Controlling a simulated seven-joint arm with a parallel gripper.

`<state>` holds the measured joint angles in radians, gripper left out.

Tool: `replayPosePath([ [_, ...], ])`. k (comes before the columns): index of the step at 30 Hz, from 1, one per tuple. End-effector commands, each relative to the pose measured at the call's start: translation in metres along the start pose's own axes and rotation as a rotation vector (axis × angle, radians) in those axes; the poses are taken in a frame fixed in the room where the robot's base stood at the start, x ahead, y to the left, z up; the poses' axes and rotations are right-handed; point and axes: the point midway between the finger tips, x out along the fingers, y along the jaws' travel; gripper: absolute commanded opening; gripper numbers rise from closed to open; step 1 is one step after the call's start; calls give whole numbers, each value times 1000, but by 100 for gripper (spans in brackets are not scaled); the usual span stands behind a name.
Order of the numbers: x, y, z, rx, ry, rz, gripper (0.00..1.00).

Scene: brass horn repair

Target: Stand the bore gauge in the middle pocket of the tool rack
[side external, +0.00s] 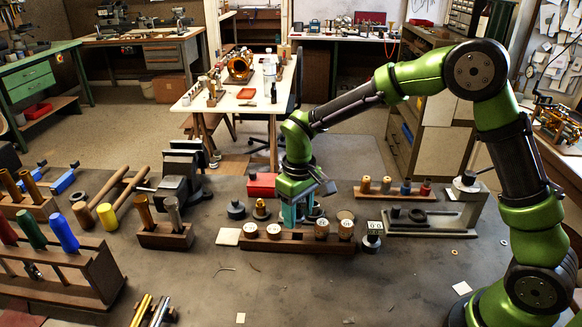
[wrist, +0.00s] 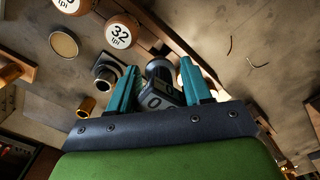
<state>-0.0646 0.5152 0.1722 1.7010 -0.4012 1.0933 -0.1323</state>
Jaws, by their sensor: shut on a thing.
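The wooden tool rack (side external: 290,247) stands mid-bench in the side view. Pairs of round, white-topped knobs sit at its left and right; its middle lies behind my gripper's fingers. My gripper (side external: 293,225) points down over that middle. In the wrist view its teal fingers (wrist: 158,67) are shut on a dark grey piece with a small green display and a "0", which I take for the bore gauge (wrist: 157,98). The gauge is mostly hidden in the side view. I cannot tell whether its lower end is inside the middle pocket.
A white-topped knob marked "32 tpi" (wrist: 120,35) stands close to the fingers. A brass cone (side external: 260,208) and a dark pot (side external: 236,210) stand behind. The bench in front is mostly clear.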

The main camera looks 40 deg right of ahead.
Motion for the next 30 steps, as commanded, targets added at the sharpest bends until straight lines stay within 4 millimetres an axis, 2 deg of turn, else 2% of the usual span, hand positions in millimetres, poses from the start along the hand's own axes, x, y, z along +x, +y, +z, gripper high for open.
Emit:
replayPosePath([
  [9, 18, 0, 0, 0, 0, 0, 6],
  [30, 19, 0, 0, 0, 1, 0, 6],
])
